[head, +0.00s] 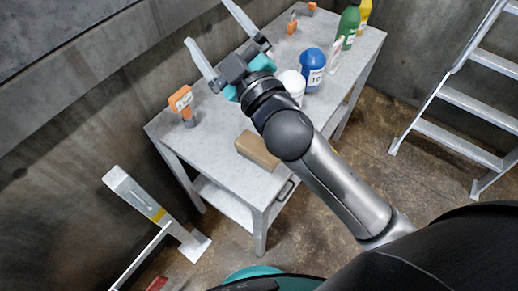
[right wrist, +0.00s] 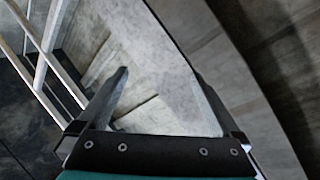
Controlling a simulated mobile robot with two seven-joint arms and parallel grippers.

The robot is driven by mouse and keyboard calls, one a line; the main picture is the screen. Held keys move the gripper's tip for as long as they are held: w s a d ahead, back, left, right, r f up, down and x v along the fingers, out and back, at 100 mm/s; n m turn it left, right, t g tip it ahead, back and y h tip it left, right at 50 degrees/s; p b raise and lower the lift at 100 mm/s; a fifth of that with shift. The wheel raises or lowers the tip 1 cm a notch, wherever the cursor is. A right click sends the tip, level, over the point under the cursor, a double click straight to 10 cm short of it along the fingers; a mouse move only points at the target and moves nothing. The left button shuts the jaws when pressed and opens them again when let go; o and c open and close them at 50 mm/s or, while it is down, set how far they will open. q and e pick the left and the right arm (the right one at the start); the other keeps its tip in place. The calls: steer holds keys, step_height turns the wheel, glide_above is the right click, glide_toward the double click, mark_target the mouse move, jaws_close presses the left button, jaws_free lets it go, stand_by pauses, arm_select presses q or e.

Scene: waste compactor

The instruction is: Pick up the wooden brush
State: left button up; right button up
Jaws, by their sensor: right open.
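The wooden brush appears to be the brown block (head: 257,150) lying near the front edge of the grey table (head: 222,150) in the head view. Any bristles are hidden or too small to tell. My right gripper (head: 207,22) is open and empty, above the table's back edge near the wall, with its fingers pointing away from the brush. In the right wrist view the open fingers (right wrist: 161,75) show nothing between them, and no brush shows there. My left gripper is out of view.
On the table stand an orange-topped tool (head: 182,103), a blue bottle (head: 312,70), a white container (head: 293,84) and a green bottle (head: 348,25). A ladder (head: 450,100) stands right. A grey-white post (head: 140,195) stands left.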

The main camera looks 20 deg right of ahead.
steer(key=s+a+r+n+g+y, duration=0.1)
steer(key=s+a+r+n+y, duration=0.2)
steer(key=a+r+n+y, duration=0.5)
steer(key=s+a+f+n+g+y, duration=0.2)
steer(key=s+a+n+g+y, duration=0.45)
steer(key=n+g, duration=0.75)
steer(key=n+g+h, duration=0.5)
steer(key=n+h, duration=0.5)
steer(key=h, duration=1.1)
glide_above(259, 147)
step_height(259, 147, down, 21)
steer(key=shift+y, duration=0.25)
steer(key=f, duration=0.3)
steer(key=f+b, duration=0.1)
steer(key=f, duration=0.5)
steer(key=shift+w+d+f, duration=0.2)
steer(key=shift+w+d, duration=0.05)
steer(key=shift+w, duration=0.1)
steer(key=f, duration=0.1)
steer(key=f+b, duration=0.1)
steer(key=f, duration=0.2)
steer(key=shift+s+a+f, duration=0.25)
steer(key=shift+s, duration=0.05)
steer(key=shift+f, duration=0.4)
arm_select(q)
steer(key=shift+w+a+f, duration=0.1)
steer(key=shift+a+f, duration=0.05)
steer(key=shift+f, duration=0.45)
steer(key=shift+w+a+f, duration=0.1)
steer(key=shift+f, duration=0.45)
